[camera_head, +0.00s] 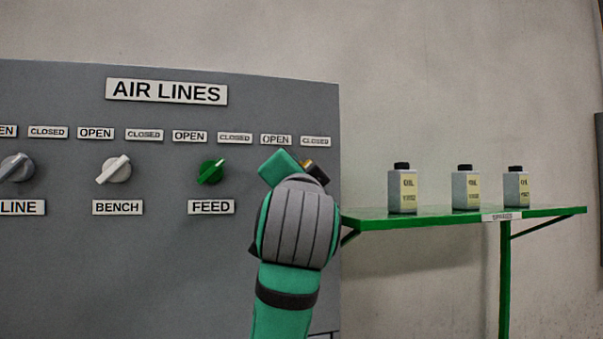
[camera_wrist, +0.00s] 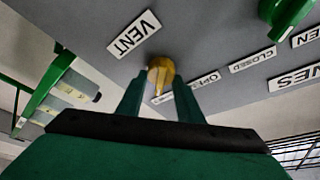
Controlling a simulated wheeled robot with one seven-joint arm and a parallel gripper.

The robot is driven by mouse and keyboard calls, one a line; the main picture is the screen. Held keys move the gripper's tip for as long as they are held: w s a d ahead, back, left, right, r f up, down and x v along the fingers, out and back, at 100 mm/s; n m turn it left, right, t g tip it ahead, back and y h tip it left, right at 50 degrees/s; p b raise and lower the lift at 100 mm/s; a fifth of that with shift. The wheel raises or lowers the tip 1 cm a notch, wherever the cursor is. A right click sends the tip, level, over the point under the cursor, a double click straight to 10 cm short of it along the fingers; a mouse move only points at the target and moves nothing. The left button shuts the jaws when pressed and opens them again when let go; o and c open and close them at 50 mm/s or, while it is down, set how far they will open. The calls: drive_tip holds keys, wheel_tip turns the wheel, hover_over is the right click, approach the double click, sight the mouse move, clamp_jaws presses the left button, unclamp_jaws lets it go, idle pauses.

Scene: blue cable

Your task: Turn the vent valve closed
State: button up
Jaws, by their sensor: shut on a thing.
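The vent valve is a yellow knob (camera_wrist: 161,72) on the grey panel, beside the VENT plate (camera_wrist: 134,33) in the wrist view. My gripper (camera_wrist: 158,98) is shut on it, with one green finger on each side of its handle. The handle's narrow end points toward a small plate partly hidden between the fingers.
The green FEED knob (camera_head: 211,172) is close on the left, with the white BENCH knob (camera_head: 114,169) beyond it. A green shelf (camera_head: 400,218) with three bottles juts out at the right of the panel. The wall above the shelf is clear.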

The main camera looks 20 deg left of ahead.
drive_tip(key=o, duration=1)
drive_tip(key=shift+a, duration=0.1)
drive_tip(key=v, duration=1)
drive_tip(key=shift+s+f, duration=0.15)
drive_tip(key=shift+s, duration=0.2)
